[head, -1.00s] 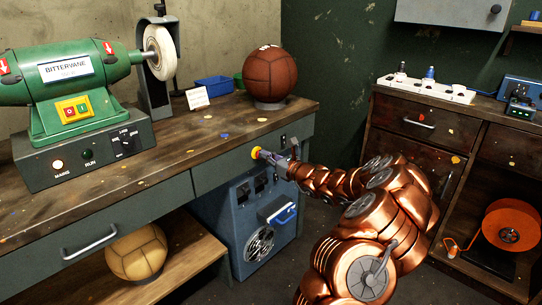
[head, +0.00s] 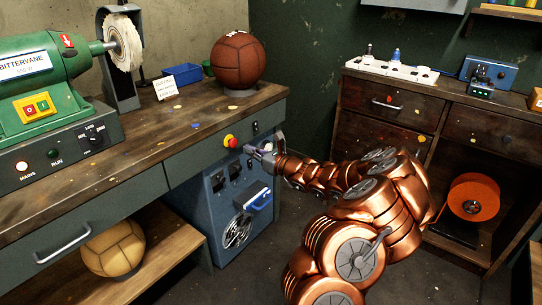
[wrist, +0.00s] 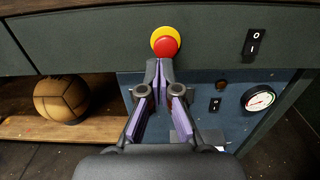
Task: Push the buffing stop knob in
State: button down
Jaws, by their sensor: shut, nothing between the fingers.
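The stop knob is a red button on a yellow collar (head: 230,141), set in the front of the green workbench. It also shows in the wrist view (wrist: 166,46), straight ahead of the fingertips. My gripper (head: 250,150) is shut and empty, just to the right of and below the knob in the head view. In the wrist view, the gripper (wrist: 159,66) has its tips just below the knob, with a small gap seeming to part them. I cannot tell how far in the knob sits. The green buffing machine (head: 40,85) with its white wheel (head: 124,43) stands on the bench.
A black rocker switch (wrist: 254,42) is right of the knob. A blue unit with a gauge (wrist: 257,97) stands below. A brown ball (head: 238,60) rests on the bench, a tan ball (head: 113,248) on the lower shelf. Wooden drawers (head: 390,103) stand right.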

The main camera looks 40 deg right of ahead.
jog(key=p+v, duration=0.1)
jog(key=v, duration=0.7)
jog(key=shift+d, duration=0.25)
jog(key=shift+r, duration=0.15)
